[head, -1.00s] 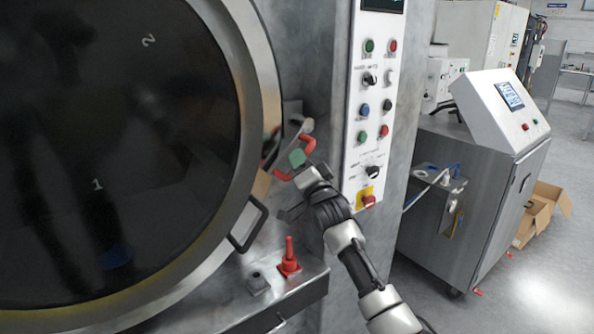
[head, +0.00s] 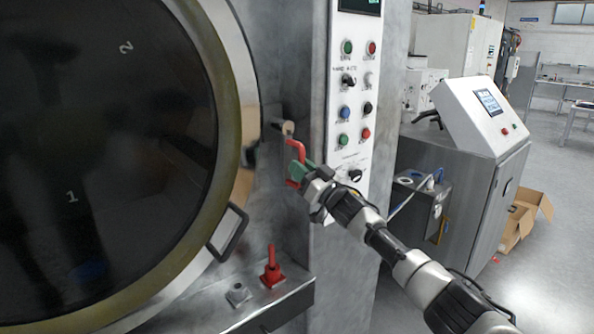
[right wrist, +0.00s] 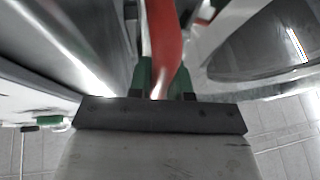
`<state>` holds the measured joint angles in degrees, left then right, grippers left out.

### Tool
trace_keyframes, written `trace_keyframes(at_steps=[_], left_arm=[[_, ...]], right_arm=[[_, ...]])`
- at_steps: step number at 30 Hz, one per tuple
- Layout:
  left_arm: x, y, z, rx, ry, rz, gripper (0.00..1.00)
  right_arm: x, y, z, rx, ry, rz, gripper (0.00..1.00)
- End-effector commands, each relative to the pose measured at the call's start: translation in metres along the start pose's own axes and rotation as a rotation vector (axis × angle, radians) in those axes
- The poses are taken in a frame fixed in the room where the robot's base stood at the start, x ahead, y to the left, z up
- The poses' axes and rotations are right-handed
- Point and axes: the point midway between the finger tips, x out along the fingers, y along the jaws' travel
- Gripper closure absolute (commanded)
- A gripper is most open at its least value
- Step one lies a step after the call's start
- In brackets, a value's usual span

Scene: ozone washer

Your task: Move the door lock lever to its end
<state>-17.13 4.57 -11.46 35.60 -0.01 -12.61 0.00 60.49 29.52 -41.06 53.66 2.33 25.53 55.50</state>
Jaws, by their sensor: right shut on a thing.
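The door lock lever (head: 297,150) is red and sits on a short metal shaft to the right of the big round door (head: 110,150). My right gripper (head: 303,173) is at the lever's lower part, its green fingers shut on it. In the right wrist view the red lever (right wrist: 164,45) runs between the two green fingers (right wrist: 164,82). The lever's lower end is partly hidden by the gripper in the head view. My left gripper is not in view.
A control panel (head: 338,100) with buttons and knobs stands just right of the lever. A black door handle (head: 229,232) and a small red fixture (head: 271,270) on a metal ledge (head: 290,292) lie below. A grey cabinet (head: 470,190) stands farther right.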

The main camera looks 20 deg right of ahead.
Motion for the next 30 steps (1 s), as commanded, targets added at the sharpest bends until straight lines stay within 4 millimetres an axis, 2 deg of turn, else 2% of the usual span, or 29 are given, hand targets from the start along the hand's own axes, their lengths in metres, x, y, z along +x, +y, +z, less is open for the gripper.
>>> trace_keyframes(at_steps=[19, 20, 24, 30], left_arm=[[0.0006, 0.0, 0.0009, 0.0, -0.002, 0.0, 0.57], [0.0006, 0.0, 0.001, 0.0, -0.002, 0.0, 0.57], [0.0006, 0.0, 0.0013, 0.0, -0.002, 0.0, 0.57], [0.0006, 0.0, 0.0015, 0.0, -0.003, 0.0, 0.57]], right_arm=[[-0.0006, 0.005, -0.0014, -0.051, -0.01, -0.019, 1.0], [-0.0006, 0.005, -0.0015, -0.05, -0.01, -0.019, 0.76], [-0.0006, 0.0048, -0.0013, -0.047, -0.009, -0.019, 0.56], [-0.0005, 0.0042, -0.0009, -0.044, -0.009, -0.02, 0.56]])
